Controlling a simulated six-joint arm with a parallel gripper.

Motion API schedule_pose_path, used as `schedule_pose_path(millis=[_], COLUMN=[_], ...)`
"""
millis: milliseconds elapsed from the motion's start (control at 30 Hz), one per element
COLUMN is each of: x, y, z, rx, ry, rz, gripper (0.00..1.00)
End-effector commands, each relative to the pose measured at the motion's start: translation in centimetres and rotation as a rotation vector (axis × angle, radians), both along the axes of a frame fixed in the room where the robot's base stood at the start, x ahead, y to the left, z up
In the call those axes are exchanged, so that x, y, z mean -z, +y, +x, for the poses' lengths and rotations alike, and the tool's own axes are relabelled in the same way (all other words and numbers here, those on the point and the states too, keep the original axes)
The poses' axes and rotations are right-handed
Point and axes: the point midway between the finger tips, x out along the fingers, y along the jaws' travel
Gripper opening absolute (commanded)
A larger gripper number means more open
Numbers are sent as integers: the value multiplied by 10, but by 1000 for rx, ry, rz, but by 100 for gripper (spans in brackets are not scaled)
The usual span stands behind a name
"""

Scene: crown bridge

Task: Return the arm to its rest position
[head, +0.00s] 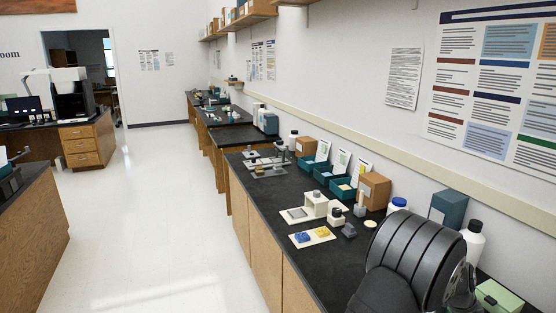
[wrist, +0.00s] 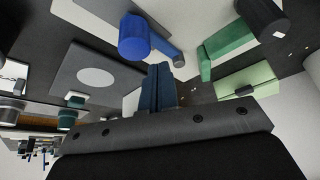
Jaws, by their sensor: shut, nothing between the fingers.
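My gripper shows in the wrist view, where its two dark blue fingers (wrist: 159,87) are together with nothing visible between them. The fingers are away from the bench items, and I see no contact. In the head view, my dark ribbed arm fills the lower right over the bench, and my gripper's fingertips cannot be made out. A white plate (head: 325,238) on the black bench carries a blue piece (head: 303,237) and a yellow piece (head: 322,231), to the left of my arm.
A blue-capped bottle (head: 397,205), a teal box (head: 447,209), a white bottle (head: 473,240) and a pale green box (head: 499,296) stand close to my arm. Teal bins (head: 343,188) and a cardboard box (head: 374,190) line the wall. The aisle floor (head: 150,220) is clear.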

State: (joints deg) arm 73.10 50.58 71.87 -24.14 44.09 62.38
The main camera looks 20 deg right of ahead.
Motion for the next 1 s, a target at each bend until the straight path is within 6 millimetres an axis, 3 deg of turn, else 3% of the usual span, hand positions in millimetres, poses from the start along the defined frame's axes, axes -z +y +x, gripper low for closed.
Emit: schedule_pose_path(millis=[233,867,1000], x=[22,23,14], y=[0,2,7], z=[0,0,9], rx=[0,0,-15], ry=[1,0,-9], rz=[0,0,-5], gripper=[0,0,0])
